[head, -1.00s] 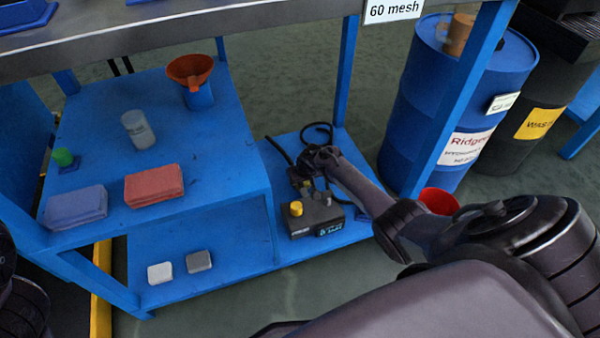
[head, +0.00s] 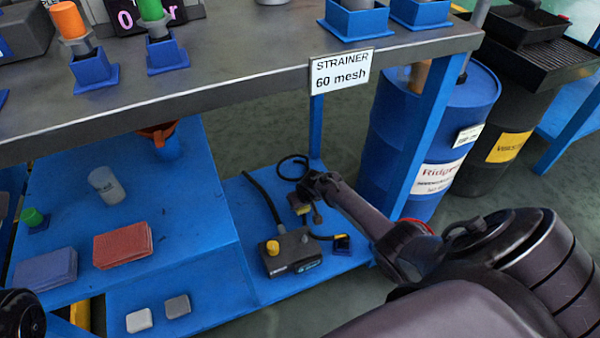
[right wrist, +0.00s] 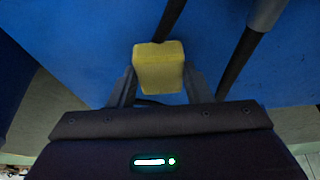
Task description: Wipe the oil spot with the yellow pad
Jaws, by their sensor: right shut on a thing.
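My right gripper (head: 304,200) reaches over the low blue shelf, above and behind a dark control box. It is shut on the yellow pad (right wrist: 158,68), which sits between both fingers in the right wrist view. In the head view the pad (head: 299,204) is small and partly covered by the gripper. Blue surface lies beyond the pad in the wrist view; I cannot tell whether they touch. I cannot make out the oil spot in either view. Only a dark piece of my left arm shows at the lower left; its gripper is out of view.
The control box (head: 292,252) with a yellow knob and a black hose (head: 262,195) lie close to the gripper. A steel bench top (head: 230,75) overhangs the shelves. A blue drum (head: 445,120) stands right.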

